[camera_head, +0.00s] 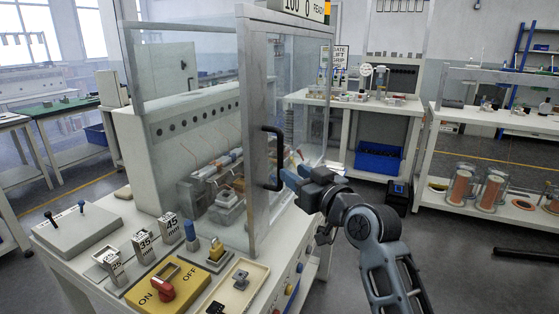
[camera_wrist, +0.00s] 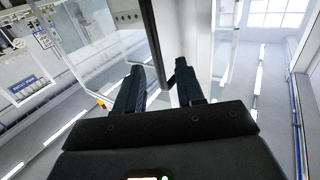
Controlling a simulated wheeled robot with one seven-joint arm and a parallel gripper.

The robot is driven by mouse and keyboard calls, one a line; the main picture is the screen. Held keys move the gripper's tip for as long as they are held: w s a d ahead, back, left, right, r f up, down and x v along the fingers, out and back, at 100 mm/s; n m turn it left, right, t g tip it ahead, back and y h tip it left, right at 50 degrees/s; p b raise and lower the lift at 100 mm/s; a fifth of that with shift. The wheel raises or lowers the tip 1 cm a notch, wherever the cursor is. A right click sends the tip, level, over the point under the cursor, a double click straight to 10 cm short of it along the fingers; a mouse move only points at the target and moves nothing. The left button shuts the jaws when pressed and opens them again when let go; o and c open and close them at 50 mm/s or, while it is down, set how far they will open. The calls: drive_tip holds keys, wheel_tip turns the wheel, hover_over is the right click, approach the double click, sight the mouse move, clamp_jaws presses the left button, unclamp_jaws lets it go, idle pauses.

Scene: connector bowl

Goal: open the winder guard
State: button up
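The winder guard (camera_head: 254,110) is a clear panel in a pale grey frame, standing upright at the front of the winding machine. Its black bar handle (camera_head: 268,158) runs upright on the frame's right part. In the head view my gripper (camera_head: 284,176) is at the lower half of the handle, just to its right. In the wrist view the handle (camera_wrist: 155,42) runs between the two black fingers of my gripper (camera_wrist: 159,70). The fingers are apart, with gaps on both sides of the bar. Whether either finger touches the bar is unclear.
A yellow ON/OFF plate with a red switch (camera_head: 162,289) and a yellow padlock (camera_head: 216,250) sit on the bench's front. Several weight-like blocks marked with numbers stand to the left. A shelf of copper coils (camera_head: 462,186) is at right.

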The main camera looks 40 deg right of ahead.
sight(281, 159)
drive_tip(key=shift+d+r+p+x, duration=0.15)
drive_tip(key=shift+p+x, duration=0.1)
drive_tip(key=shift+x, duration=1.15)
drive_tip(key=shift+d+r+p+x, duration=0.1)
drive_tip(key=shift+r+p+x, duration=0.15)
drive_tip(key=shift+x, duration=1.15)
drive_tip(key=shift+r+p+x, duration=0.1)
drive_tip(key=shift+p+x, duration=0.2)
drive_tip(key=shift+x, duration=1.1)
drive_tip(key=shift+c, duration=0.4)
clamp_jaws()
